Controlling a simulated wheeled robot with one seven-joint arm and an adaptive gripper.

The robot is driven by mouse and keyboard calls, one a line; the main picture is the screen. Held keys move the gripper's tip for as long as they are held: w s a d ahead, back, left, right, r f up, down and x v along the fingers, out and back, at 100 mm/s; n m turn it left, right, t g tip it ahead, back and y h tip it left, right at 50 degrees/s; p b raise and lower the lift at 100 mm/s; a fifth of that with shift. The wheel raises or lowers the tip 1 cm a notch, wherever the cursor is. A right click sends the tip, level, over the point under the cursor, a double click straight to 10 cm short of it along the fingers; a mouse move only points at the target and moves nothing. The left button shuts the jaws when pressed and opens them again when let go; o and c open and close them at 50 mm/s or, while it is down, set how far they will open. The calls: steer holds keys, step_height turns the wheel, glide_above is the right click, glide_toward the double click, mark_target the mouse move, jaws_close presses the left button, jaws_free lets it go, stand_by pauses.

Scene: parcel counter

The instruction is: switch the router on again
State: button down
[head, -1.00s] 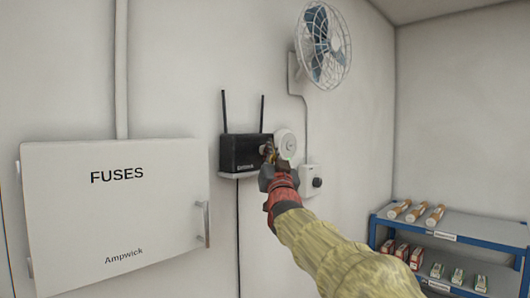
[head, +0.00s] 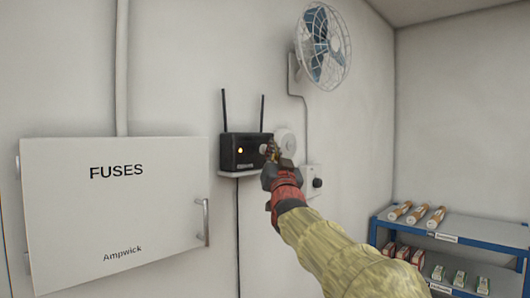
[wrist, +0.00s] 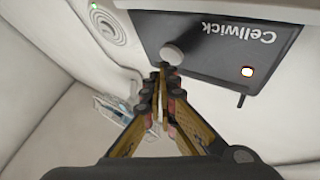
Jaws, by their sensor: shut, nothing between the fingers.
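The black router (head: 235,153) with two upright antennas is mounted on the wall, right of the fuse box. An amber light (head: 240,151) glows on its front. In the wrist view the router (wrist: 205,50) appears upside down with the name Cellwick, a round pale button (wrist: 172,54) and the lit lamp (wrist: 247,72). My gripper (head: 271,148) is shut and empty at the router's right end. In the wrist view its fingertips (wrist: 164,72) are at the edge of the button; I cannot tell whether they touch it.
A round white device (head: 286,142) is on the wall behind my gripper. A wall fan (head: 323,45) hangs above a switch box with a dark knob (head: 317,183). The closed fuse box (head: 120,215) is at left. A blue shelf (head: 470,239) holds goods at lower right.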

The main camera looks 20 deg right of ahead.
steer(key=s+b, duration=0.1)
steer(key=s, duration=0.1)
steer(key=s+d+b, duration=0.1)
steer(key=b, duration=0.1)
steer(key=s+d+b, duration=0.1)
steer(key=s+b, duration=0.1)
steer(key=shift+s, duration=0.3)
stand_by(0.4)
steer(key=w+d+f+g+y, duration=0.1)
steer(key=w+f+g, duration=0.25)
steer(key=f, duration=1.05)
steer(key=s+a+f+n+g+y+b, duration=0.1)
steer(key=s+f+g, duration=0.2)
steer(key=f, duration=0.5)
steer(key=s+a+f+n+g+y+b, duration=0.1)
steer(key=s+a+f+g, duration=0.1)
steer(key=f, duration=0.7)
steer(key=s+a+f+n+g+y+b, duration=0.1)
steer(key=s+a+f+b, duration=0.4)
steer(key=s+f, duration=0.6)
steer(key=s+a+f+n+g+y+b, duration=0.1)
steer(key=s+a+f+g+b, duration=0.3)
steer(key=s+a+f, duration=0.3)
steer(key=s+a+f+n+g+y+b, duration=0.2)
steer(key=s+a+f+b, duration=0.4)
steer(key=s+f, duration=0.9)
step_height(320, 180, down, 10)
steer(key=shift+r+g+b, duration=0.2)
steer(key=shift+g+b, duration=0.25)
steer(key=shift+g, duration=0.2)
